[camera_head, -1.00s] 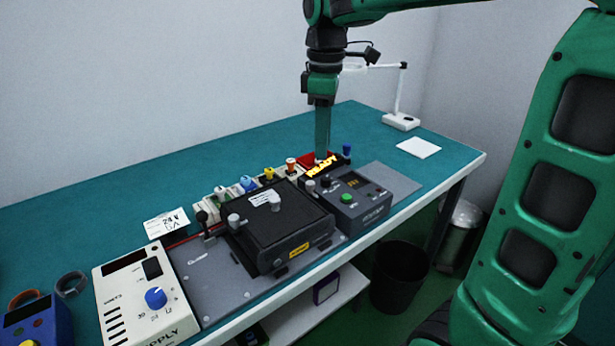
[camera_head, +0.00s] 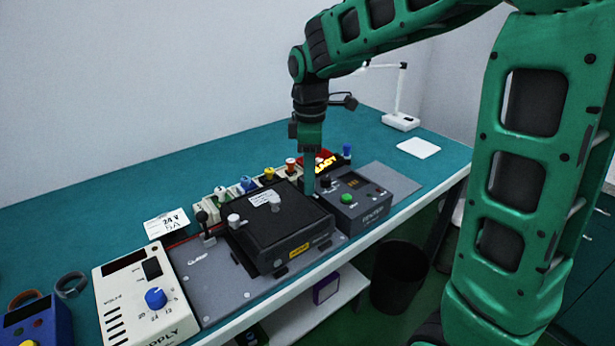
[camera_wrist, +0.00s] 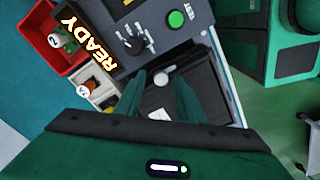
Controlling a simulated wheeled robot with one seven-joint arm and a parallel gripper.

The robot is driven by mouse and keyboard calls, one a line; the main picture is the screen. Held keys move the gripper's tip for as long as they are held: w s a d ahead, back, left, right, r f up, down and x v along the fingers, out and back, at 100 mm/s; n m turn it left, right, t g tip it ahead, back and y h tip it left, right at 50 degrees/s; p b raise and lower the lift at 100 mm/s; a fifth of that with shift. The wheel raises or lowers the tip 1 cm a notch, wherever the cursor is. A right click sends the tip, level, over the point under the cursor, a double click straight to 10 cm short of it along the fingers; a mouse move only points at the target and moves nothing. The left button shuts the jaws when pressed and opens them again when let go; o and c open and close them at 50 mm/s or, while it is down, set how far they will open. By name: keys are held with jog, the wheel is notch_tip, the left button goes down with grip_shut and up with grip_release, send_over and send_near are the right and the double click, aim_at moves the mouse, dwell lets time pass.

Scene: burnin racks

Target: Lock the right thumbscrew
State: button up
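The black module (camera_head: 290,232) sits on the grey plate beside the tester. Its left thumbscrew (camera_head: 233,220) is a grey knob at its left end. My gripper (camera_head: 308,192) points straight down at the module's right end, next to the tester, and hides the right thumbscrew in the head view. In the wrist view my gripper (camera_wrist: 162,76) has its two dark green fingers apart. The pale grey right thumbscrew (camera_wrist: 164,75) shows between and just beyond the fingertips. I cannot tell whether the fingers touch it.
The tester (camera_head: 350,197), with a green button, stands close on the right. A lit READY sign (camera_head: 325,163) and small coloured-top parts in bins line the back. A white power supply (camera_head: 145,298) stands at left.

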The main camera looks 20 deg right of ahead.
jog(key=shift+f, duration=0.2)
jog(key=shift+c, duration=0.5)
grip_shut()
